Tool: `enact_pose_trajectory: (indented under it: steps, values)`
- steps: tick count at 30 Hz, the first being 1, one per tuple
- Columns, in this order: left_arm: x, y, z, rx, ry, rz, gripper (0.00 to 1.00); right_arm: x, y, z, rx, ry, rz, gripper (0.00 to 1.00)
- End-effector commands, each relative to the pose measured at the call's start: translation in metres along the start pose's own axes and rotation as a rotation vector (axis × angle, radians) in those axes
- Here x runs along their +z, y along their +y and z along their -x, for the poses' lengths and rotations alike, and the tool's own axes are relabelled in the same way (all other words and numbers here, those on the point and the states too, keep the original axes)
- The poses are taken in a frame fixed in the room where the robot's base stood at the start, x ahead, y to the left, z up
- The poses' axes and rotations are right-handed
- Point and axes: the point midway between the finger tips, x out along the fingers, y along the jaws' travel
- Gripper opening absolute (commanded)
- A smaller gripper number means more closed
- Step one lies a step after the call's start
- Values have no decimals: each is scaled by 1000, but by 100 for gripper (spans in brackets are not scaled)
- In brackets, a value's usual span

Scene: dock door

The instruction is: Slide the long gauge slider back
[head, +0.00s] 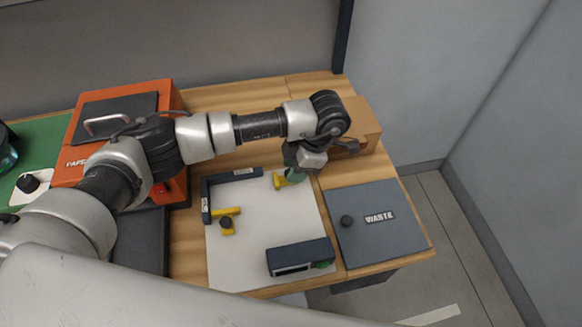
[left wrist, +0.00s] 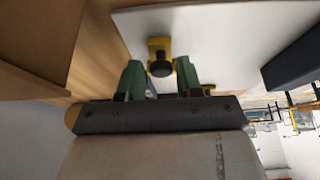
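Two yellow sliders show on the white board (head: 255,245) in the head view. One yellow slider (head: 226,222) with a dark knob lies near the left side. The other yellow slider (head: 280,181) is at the far right corner, partly hidden by my left gripper (head: 292,166). I cannot read which one is the long gauge slider. In the left wrist view, a yellow slider with a black knob (left wrist: 160,66) lies just beyond and between the green fingertips of my left gripper (left wrist: 159,76). The fingers are apart, with gaps beside the knob. My right gripper is not in view.
A dark blue L-shaped fence (head: 235,174) borders the board's far left corner. A dark blue block (head: 300,257) sits at its near edge. A grey WASTE lid (head: 376,222) is at right, a brown box (head: 363,118) behind, an orange machine (head: 120,92) at left.

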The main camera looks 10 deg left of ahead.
Motion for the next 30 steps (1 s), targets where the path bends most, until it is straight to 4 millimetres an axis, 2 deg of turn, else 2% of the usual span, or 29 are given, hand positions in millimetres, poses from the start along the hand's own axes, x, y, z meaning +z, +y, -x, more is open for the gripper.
enact_pose_trajectory:
  steps: [1,3,14,17,24,30]
  values:
    - [0,0,0,0,1,0,43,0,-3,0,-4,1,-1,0]
    - [0,0,0,0,3,0,52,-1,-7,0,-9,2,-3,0]
    - [0,0,4,-1,6,0,52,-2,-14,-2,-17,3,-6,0]
    - [1,1,18,2,3,-1,52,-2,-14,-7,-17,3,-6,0]
    - [1,0,69,6,4,-1,52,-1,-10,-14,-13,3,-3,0]
    - [2,0,98,4,5,-1,52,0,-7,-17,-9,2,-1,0]
